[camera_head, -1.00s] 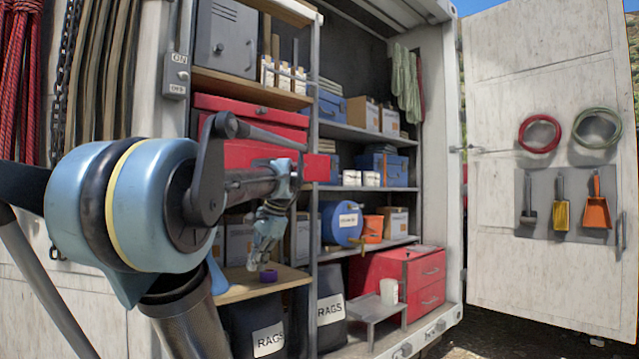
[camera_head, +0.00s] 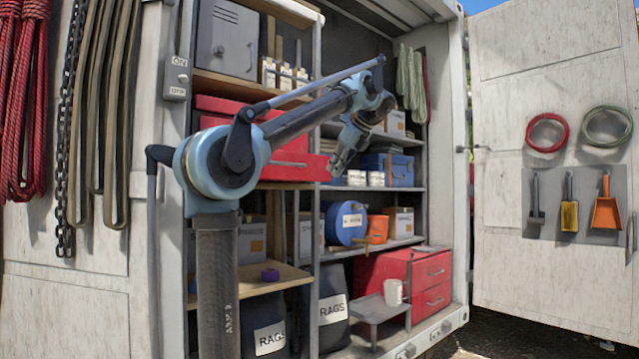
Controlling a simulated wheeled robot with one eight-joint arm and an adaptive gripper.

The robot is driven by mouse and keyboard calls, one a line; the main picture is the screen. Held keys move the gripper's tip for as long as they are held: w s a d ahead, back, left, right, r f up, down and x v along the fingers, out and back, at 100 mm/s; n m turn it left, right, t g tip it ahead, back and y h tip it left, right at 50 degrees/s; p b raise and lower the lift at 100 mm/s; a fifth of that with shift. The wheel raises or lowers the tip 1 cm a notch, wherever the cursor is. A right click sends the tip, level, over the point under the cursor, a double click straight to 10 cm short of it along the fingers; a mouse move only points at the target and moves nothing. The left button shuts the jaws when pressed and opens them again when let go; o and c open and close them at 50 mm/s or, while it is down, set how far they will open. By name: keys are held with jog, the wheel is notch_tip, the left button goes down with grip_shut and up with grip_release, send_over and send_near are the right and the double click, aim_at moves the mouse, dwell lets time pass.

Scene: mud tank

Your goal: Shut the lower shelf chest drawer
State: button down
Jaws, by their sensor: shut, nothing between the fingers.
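A red shelf chest (camera_head: 228,106) sits on the left-hand shelf, partly hidden behind my arm. Its lower drawer (camera_head: 312,172) stands pulled out, its front and grey handle showing; my arm's links cross in front of and above it. My gripper (camera_head: 338,168) points down with its fingers shut and empty, beside the right end of that drawer front. I cannot tell whether it touches the drawer.
A second red chest (camera_head: 385,268) with two drawers stands low at the right, behind a grey step stool (camera_head: 378,308) with a white mug (camera_head: 393,292). A purple ring (camera_head: 270,275) lies on the wooden shelf (camera_head: 245,284). A grey post (camera_head: 315,230) divides the shelves.

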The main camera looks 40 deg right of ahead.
aim_at(327, 179)
jog(key=s+d+r+m, duration=0.3)
jog(key=d, duration=0.1)
jog(key=shift+t+h, duration=0.3)
jog(key=shift+t, duration=0.1)
jog(key=shift+w+a+r+x, duration=0.1)
jog(key=shift+w+r+x, duration=0.25)
jog(key=shift+x, duration=1.7)
jog(key=shift+w+a+r+x, duration=0.1)
jog(key=shift+w+r+x, duration=0.25)
jog(key=shift+x, duration=1.75)
jog(key=shift+w+a+r+x, duration=0.1)
jog(key=shift+w+r+x, duration=0.3)
jog(key=shift+x, duration=1.65)
